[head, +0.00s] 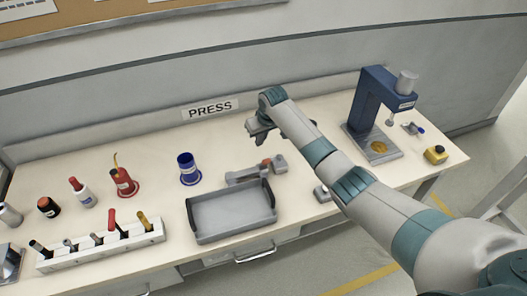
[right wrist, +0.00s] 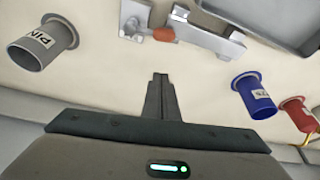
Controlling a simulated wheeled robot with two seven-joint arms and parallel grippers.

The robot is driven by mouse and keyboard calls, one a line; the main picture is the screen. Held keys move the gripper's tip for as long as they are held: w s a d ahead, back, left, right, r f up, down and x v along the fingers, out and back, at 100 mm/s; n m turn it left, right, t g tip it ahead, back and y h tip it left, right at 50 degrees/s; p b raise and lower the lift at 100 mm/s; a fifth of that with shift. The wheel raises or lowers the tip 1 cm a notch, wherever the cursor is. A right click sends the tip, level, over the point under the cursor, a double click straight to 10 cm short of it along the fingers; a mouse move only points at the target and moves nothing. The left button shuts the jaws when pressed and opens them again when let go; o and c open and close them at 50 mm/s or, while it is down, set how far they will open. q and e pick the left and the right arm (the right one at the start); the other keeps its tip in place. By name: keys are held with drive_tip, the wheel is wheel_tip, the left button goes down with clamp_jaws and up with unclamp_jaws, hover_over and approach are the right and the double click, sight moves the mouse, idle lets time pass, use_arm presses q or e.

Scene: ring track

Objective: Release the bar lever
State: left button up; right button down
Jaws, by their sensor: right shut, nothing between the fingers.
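A grey clamp-like fixture (head: 245,175) with a bar and an orange-red tip (head: 266,163) sits on the bench behind the grey tray; I take it to be the bar lever. In the right wrist view the fixture's bar (right wrist: 208,38) and orange tip (right wrist: 166,34) lie near the top. My right gripper (head: 256,136) is above the bench, on the wall side of the fixture and apart from it. Its fingers show together and empty in the right wrist view (right wrist: 160,78). Whether the lever is clamped down is too small to tell. My left gripper is not in view.
The grey tray (head: 190,215) stands in front of the fixture. A blue cup (head: 188,170) and red cup (head: 124,184) stand left. A grey labelled cup (right wrist: 45,45) shows in the wrist view. A blue press (head: 374,95) and yellow button box (head: 435,155) are right.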

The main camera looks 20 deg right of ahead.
drive_tip(key=f+p, duration=0.1)
drive_tip(key=s+f+p, duration=0.1)
drive_tip(key=f, duration=0.1)
drive_tip(key=s+f+p, duration=0.1)
drive_tip(key=p, duration=0.1)
drive_tip(key=shift+s+d+f, duration=0.15)
drive_tip(key=shift+d+f, duration=0.05)
drive_tip(key=shift+d, duration=0.05)
drive_tip(key=shift+s+f, duration=0.1)
drive_tip(key=shift+f, duration=0.05)
idle(0.6)
